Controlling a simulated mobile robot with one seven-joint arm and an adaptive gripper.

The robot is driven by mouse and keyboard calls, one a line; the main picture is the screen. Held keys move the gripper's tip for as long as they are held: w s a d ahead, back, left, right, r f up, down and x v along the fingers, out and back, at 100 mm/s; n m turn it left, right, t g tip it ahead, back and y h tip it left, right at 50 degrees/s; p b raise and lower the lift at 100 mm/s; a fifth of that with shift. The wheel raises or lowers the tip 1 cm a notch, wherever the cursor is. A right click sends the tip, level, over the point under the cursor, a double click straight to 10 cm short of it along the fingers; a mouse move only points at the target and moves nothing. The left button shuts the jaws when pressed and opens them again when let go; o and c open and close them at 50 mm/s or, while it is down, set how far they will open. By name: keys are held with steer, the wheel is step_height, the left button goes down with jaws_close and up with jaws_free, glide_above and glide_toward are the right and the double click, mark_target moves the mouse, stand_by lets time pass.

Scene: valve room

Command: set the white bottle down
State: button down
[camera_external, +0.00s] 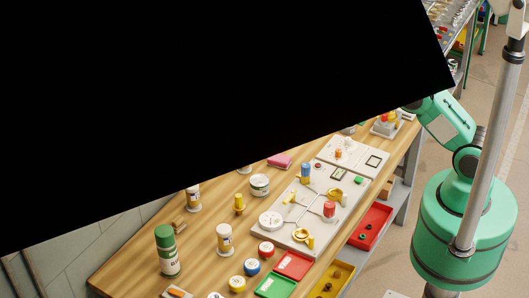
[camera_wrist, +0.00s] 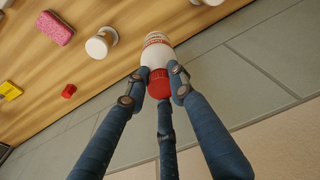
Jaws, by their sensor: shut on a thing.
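The white bottle (camera_wrist: 157,54) with a red cap (camera_wrist: 160,84) shows in the wrist view, with a label band around its far end. My gripper (camera_wrist: 161,80) is shut on it, its blue fingers around the cap and the cap end. The bottle's far end overlaps the edge of the wooden table (camera_wrist: 95,78) in this view; I cannot tell whether it touches the wood. In the external view a large black area covers the upper left, and neither my gripper nor the held bottle can be seen there.
Near the bottle are a white jar (camera_wrist: 101,43), a pink sponge (camera_wrist: 54,28), a small red piece (camera_wrist: 69,91) and a yellow piece (camera_wrist: 10,90). Bare wood lies between them. In the external view the workbench (camera_external: 125,268) carries a green-topped can (camera_external: 167,252) and a valve board (camera_external: 284,222).

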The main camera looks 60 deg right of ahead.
steer(key=shift+r, duration=0.1)
steer(key=r, duration=0.5)
steer(key=shift+d, duration=0.35)
steer(key=s+d+b, duration=0.1)
steer(key=s+d, duration=0.3)
steer(key=d, duration=0.5)
steer(key=s+d, duration=0.4)
steer(key=d, duration=0.5)
steer(key=s+d+b, duration=0.2)
steer(key=s+d, duration=1.8)
steer(key=d, duration=0.2)
step_height(320, 180, down, 10)
steer(key=shift+s+a+m+g, duration=0.15)
steer(key=shift+m+g, duration=0.15)
steer(key=shift+m, duration=0.1)
steer(key=shift+r, duration=0.1)
